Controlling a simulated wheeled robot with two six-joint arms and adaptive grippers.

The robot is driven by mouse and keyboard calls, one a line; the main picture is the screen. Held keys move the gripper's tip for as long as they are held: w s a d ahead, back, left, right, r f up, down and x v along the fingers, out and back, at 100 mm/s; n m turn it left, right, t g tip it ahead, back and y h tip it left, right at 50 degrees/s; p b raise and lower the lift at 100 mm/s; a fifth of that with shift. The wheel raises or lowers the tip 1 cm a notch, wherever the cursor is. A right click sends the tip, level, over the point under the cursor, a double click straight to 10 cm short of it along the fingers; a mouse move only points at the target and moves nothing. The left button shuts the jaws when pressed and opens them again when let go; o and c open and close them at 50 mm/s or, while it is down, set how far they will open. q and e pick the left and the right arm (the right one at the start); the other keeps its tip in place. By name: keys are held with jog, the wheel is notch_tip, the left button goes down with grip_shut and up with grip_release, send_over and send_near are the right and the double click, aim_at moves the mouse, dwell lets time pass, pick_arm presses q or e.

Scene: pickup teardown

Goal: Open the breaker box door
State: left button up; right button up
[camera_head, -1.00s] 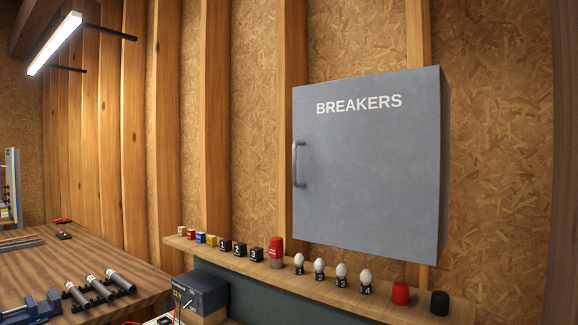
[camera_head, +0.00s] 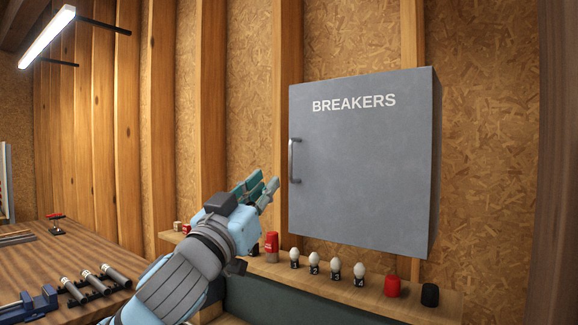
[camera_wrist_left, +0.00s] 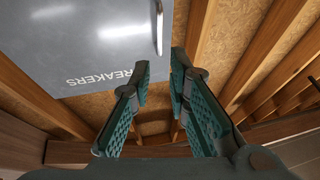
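The grey breaker box (camera_head: 365,165) hangs on the wall, its front door (camera_head: 360,180) marked BREAKERS and shut. A vertical handle (camera_head: 293,160) is on the door's left edge. My left gripper (camera_head: 268,186) is in front of the shelf, to the left of and below the handle, not touching it. In the left wrist view the gripper (camera_wrist_left: 160,75) has its fingers apart with nothing between them; the box door (camera_wrist_left: 95,45) and the handle (camera_wrist_left: 159,28) show beyond the fingertips. My right gripper is not in view.
A narrow shelf (camera_head: 325,284) runs below the box. It holds a red item (camera_head: 271,247), several white bulbs (camera_head: 314,260), a red cap (camera_head: 392,286) and a black cap (camera_head: 430,295). A wooden bench (camera_head: 95,245) with tools is at the left. The space before the door is clear.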

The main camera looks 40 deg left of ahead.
aim_at(290, 160)
pick_arm(q)
jog(key=p+x, duration=0.6)
jog(key=x, duration=0.6)
jog(key=shift+w, duration=0.1)
jog(key=shift+w+a+p, duration=0.1)
jog(key=shift+w+p, duration=0.15)
jog(key=shift+p, duration=0.05)
jog(key=shift+w+a+f, duration=0.1)
jog(key=shift+w+a, duration=0.05)
jog(key=shift+w, duration=0.1)
jog(key=shift+c, duration=0.6)
grip_shut()
